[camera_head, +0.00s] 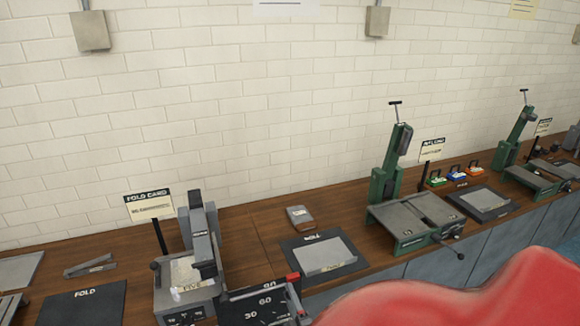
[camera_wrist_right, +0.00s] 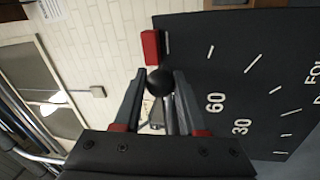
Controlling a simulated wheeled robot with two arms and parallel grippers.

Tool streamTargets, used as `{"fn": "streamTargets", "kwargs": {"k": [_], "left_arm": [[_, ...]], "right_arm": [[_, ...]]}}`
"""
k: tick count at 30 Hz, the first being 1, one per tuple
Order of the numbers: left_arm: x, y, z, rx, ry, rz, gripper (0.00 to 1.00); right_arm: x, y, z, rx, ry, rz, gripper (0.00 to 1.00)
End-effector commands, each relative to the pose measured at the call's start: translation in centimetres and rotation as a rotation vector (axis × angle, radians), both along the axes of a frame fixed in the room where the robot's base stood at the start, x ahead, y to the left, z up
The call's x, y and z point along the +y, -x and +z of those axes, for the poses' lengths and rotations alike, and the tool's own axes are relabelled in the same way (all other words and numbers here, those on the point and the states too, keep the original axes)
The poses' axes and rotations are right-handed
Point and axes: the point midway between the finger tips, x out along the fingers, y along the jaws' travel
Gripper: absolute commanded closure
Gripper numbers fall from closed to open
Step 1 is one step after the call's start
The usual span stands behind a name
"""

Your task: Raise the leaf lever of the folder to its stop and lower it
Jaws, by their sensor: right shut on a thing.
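The folder's black angle plate (camera_head: 238,309), with white numbers 30, 60 and 90, stands at the bottom middle of the head view. It also fills the right of the right wrist view (camera_wrist_right: 255,75). A red block (camera_wrist_right: 151,47) sits at the plate's edge, just beyond the lever's black ball knob (camera_wrist_right: 160,83). My right gripper (camera_wrist_right: 160,78) is shut on the lever at this knob, one finger on each side. In the head view a large red shape, probably my arm, covers the lower right; the lever and fingertips cannot be made out there. My left gripper is not in view.
A grey press-like device (camera_head: 188,290) stands left of the plate, by a FOLD CARD sign (camera_head: 150,204). A black mat (camera_head: 85,306) lies further left. A mat with a grey sheet (camera_head: 325,258) and a green machine (camera_head: 415,222) are to the right, against the brick wall.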

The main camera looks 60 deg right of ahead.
Motion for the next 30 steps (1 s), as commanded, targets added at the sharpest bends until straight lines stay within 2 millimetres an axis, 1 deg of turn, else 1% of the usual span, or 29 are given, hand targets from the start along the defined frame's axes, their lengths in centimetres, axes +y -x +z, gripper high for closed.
{"fn": "streamTargets", "kwargs": {"k": [2,3,5,6,8,20,26,30], "left_arm": [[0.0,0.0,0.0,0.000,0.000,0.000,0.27],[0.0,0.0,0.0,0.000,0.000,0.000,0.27],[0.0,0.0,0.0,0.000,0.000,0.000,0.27],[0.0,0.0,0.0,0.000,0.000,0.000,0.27],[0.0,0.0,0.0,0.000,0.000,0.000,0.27],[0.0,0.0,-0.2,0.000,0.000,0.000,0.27],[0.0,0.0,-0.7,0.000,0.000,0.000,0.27],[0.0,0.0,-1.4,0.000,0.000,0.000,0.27]], "right_arm": [[0.0,-0.1,0.1,-0.004,0.002,0.001,1.00],[0.0,-0.1,0.1,-0.004,0.002,0.000,0.58],[0.0,-0.1,0.1,-0.003,0.001,0.001,0.47],[0.0,-0.1,0.1,-0.003,0.001,0.001,0.40],[0.0,-0.1,0.1,-0.002,0.000,0.001,0.30],[0.2,0.3,-0.2,0.000,-0.001,-0.002,0.30],[1.3,2.0,-0.8,0.003,-0.003,-0.003,0.30],[2.4,3.6,-1.2,0.001,-0.004,-0.003,0.30]]}}
